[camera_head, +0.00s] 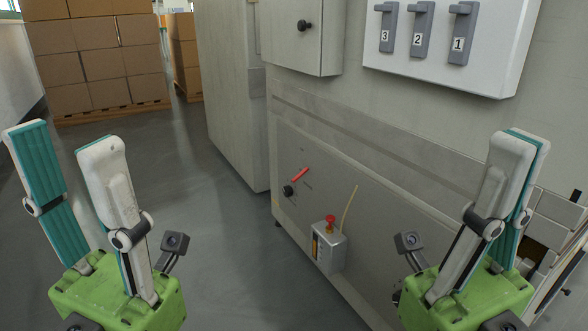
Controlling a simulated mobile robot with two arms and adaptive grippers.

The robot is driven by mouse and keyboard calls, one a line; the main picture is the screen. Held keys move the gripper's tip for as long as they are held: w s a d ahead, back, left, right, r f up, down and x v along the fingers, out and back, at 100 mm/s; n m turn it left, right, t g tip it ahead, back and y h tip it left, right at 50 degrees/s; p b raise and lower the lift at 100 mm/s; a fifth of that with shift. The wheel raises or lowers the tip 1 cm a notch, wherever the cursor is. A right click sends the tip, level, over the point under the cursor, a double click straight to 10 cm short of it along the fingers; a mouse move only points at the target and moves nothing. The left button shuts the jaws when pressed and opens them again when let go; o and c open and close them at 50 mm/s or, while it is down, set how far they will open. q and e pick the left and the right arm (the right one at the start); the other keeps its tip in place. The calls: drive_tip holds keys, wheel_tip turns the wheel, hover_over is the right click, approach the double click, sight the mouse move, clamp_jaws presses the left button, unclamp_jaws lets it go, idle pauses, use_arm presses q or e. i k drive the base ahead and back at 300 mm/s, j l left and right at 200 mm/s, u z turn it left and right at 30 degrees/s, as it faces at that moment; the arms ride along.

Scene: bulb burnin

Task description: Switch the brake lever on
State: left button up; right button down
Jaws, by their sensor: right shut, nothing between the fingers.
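A red lever (299,175) sits on the low front panel of the grey machine, tilted up to the right. A black round knob (288,190) is just below it. Three grey lever switches labelled 3 (387,28), 2 (421,28) and 1 (461,34) are on a white panel at the upper right. No label that I can read says which is the brake lever. My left gripper (63,138) is open and empty at the left, apart from the machine. My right gripper (524,140) is shut and empty at the right, below the white panel in the picture.
A small grey box with a red button (330,225) sticks out from the machine front (385,215), with a thin yellow cable above it. A cabinet door with a black knob (304,25) is above. Stacked cartons (95,50) stand behind. The floor (215,250) at centre left is clear.

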sight(304, 170)
drive_tip(key=i+j+z, duration=0.1)
drive_tip(key=i+j, duration=0.15)
drive_tip(key=i+j+z, duration=0.15)
drive_tip(key=j, duration=0.25)
drive_tip(key=i+j+z, duration=0.1)
drive_tip(key=i+j, duration=0.2)
drive_tip(key=i+j+z, duration=0.15)
drive_tip(key=j, duration=0.35)
drive_tip(key=i+j+z, duration=0.1)
drive_tip(key=i+j, duration=0.15)
drive_tip(key=j, duration=0.15)
drive_tip(key=i+j+z, duration=0.1)
drive_tip(key=j, duration=0.3)
drive_tip(key=i+j+z, duration=0.15)
drive_tip(key=j, duration=0.3)
drive_tip(key=i+j+z, duration=0.1)
drive_tip(key=j, duration=0.35)
drive_tip(key=i, duration=0.1)
